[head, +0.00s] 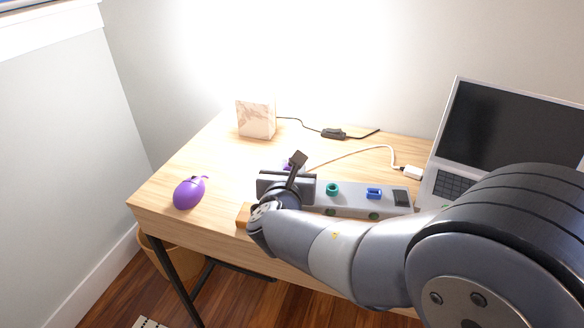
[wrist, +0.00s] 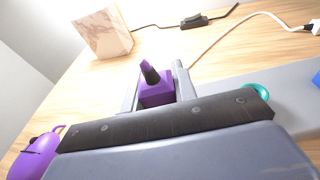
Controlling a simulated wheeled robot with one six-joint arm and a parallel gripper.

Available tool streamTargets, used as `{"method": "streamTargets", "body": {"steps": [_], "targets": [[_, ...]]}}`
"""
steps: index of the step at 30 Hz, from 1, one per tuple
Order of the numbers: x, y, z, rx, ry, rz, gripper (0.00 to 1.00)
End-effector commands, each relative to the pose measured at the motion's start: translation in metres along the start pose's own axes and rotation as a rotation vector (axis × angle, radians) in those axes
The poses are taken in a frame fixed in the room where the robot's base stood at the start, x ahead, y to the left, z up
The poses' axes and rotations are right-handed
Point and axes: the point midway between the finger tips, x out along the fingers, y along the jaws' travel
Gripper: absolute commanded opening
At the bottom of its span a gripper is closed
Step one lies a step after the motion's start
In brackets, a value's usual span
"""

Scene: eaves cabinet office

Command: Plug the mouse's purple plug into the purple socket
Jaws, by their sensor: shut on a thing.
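The purple mouse (head: 189,193) sits on the left part of the desk, and its edge shows at the lower left of the wrist view (wrist: 37,158). My gripper (wrist: 156,88) is shut on the purple plug (wrist: 156,96), which has a black cable end pointing up. In the head view my gripper (head: 287,179) is over the left end of the grey socket strip (head: 352,201) and mostly hides the plug. A teal socket (head: 332,189) and a blue socket (head: 374,193) show on the strip. No purple socket shows; the strip's left end is hidden.
A marbled block (head: 256,119) stands at the back. A black inline switch (head: 334,133) with cord and a white cable plug (head: 407,172) lie behind the strip. A laptop (head: 500,130) stands at right. A wooden block (head: 243,215) is near the front edge.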

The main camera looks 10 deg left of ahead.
Motion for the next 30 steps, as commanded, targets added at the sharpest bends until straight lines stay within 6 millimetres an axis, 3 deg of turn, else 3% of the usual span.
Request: {"method": "streamTargets", "body": {"steps": [5,6,15,23,30], "targets": [[0.001,0.0,-0.005,0.0,0.0,0.0,0.05],[0.001,0.0,-0.004,0.0,0.0,0.0,0.29],[0.001,0.0,-0.004,0.0,0.0,0.0,0.52],[-0.002,0.0,-0.004,0.0,0.0,0.001,0.52],[-0.038,0.002,-0.002,-0.001,0.0,0.006,0.52]]}}
